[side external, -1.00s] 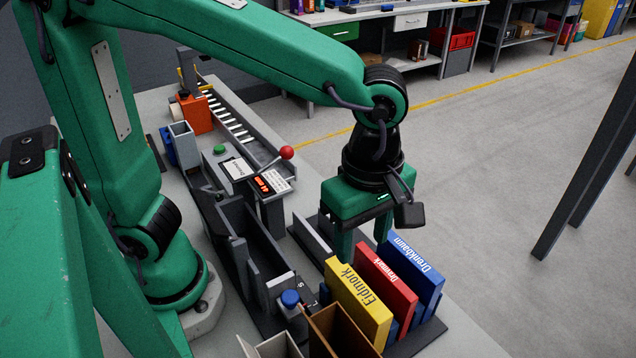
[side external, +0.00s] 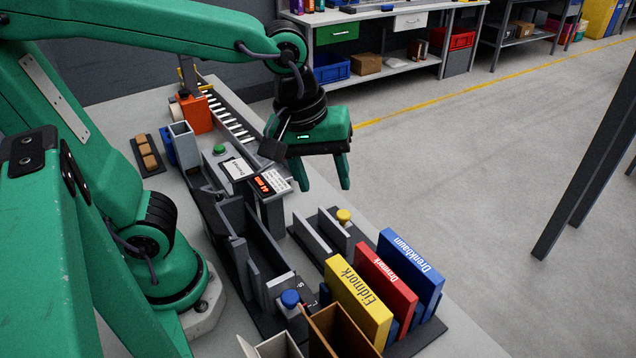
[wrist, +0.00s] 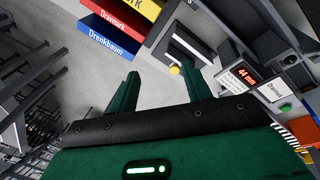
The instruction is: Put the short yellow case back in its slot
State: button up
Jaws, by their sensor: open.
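The yellow case (side external: 357,308), lettered "Eidmork", stands upright at the front end of a row in a dark rack (side external: 385,338). A red case (side external: 388,283) and a taller blue case (side external: 411,268) stand behind it. The yellow case also shows at the top edge of the wrist view (wrist: 142,6). My gripper (side external: 323,186) is open and empty, raised above the bench, behind and left of the cases. Its two fingers are apart in the wrist view (wrist: 163,82), with nothing between them. The foot of the yellow case is partly hidden.
Grey upright plates (side external: 318,238) and a yellow knob (side external: 344,215) are left of the cases. A fixture with a red display (side external: 266,184) is near my gripper. Open floor lies right.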

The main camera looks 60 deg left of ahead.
jog(key=s+a+m+t+y, duration=0.1)
jog(key=s+a+m+t, duration=0.2)
jog(key=a+m, duration=0.6)
jog(key=shift+s+a+r, duration=0.2)
jog(key=shift+a, duration=0.15)
dwell(1.0)
